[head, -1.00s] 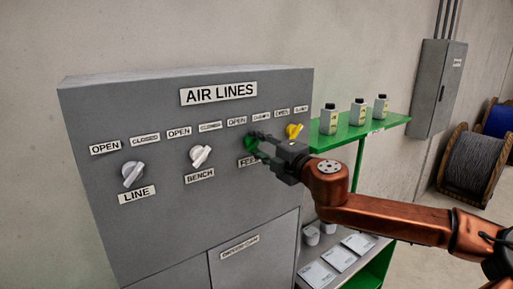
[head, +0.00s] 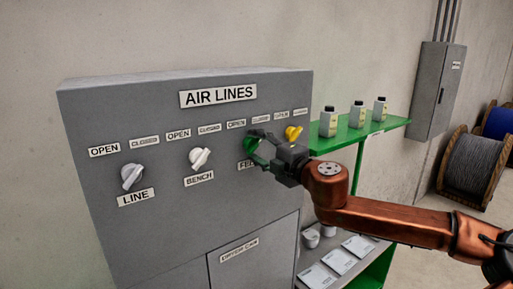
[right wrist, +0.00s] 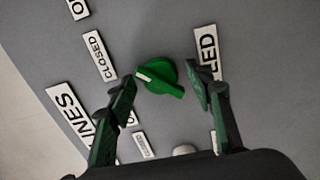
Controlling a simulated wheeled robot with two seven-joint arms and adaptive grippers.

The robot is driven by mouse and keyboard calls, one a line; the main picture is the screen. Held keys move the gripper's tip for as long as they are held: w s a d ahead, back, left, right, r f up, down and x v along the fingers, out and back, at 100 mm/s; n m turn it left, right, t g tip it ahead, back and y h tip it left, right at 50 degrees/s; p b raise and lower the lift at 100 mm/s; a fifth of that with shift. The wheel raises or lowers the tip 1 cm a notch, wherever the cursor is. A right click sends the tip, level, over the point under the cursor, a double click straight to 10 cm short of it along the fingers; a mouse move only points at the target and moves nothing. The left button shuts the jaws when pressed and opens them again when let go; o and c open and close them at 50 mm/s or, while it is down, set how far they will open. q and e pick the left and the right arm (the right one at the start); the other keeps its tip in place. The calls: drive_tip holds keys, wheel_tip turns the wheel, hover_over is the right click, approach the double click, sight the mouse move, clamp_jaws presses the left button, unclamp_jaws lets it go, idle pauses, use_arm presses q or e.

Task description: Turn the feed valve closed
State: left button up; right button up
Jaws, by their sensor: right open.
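The green feed valve knob (right wrist: 160,78) shows in the right wrist view, on the grey panel beside the partly covered FEED label (right wrist: 208,50). The knob's white-marked end points toward the CLOSED label (right wrist: 95,54). My right gripper (right wrist: 160,82) is open, with one finger on each side of the knob and visible gaps between. In the head view, my right gripper (head: 262,147) is in front of the panel at the feed position and largely hides the knob there. My left gripper is not in view.
On the AIR LINES cabinet (head: 105,215), the white LINE knob (head: 132,176) and white BENCH knob (head: 200,158) are to the left. A yellow knob (head: 293,133) is close to my gripper's right. A green shelf (head: 350,136) with bottles stands right of the cabinet.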

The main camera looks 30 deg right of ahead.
sight(255, 146)
drive_tip(key=shift+s+d+r, duration=0.15)
drive_tip(key=shift+s+r, duration=0.05)
drive_tip(key=shift+s, duration=0.5)
drive_tip(key=shift+s+a+f, duration=0.1)
drive_tip(key=shift+s+a, duration=0.05)
drive_tip(key=shift+s, duration=0.4)
drive_tip(key=shift+s+a, duration=0.1)
drive_tip(key=shift+s, duration=0.45)
drive_tip(key=shift+s+d, duration=0.35)
drive_tip(key=shift+s, duration=0.45)
drive_tip(key=shift+s+f, duration=0.15)
drive_tip(key=shift+s, duration=1)
